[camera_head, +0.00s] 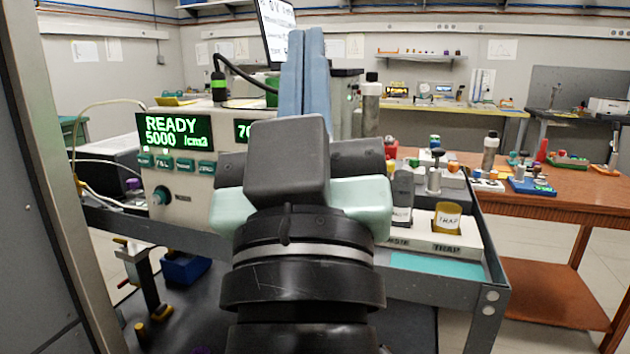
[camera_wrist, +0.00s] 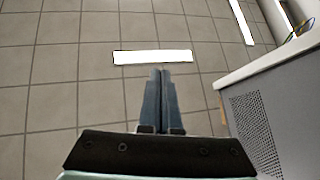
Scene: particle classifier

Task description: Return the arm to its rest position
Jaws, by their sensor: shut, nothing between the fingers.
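My gripper (camera_head: 306,75) is in the middle of the head view, with its two blue-grey fingers together and pointing up. Nothing is between the fingers. My wrist and dark gripper body fill the lower middle of that view and hide part of the bench behind. In the wrist view my gripper (camera_wrist: 161,75) also shows its fingers closed side by side, over what looks like a tiled surface. The fingertips touch nothing that I can see.
An instrument reading READY 5000 /cm3 (camera_head: 182,190) stands left behind my gripper. A grey-edged cart (camera_head: 490,297) carries a yellow-topped TRAP cup (camera_head: 447,222) at right. A wooden table (camera_head: 560,208) stands further right. A pale perforated cabinet (camera_wrist: 262,105) is at right in the wrist view.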

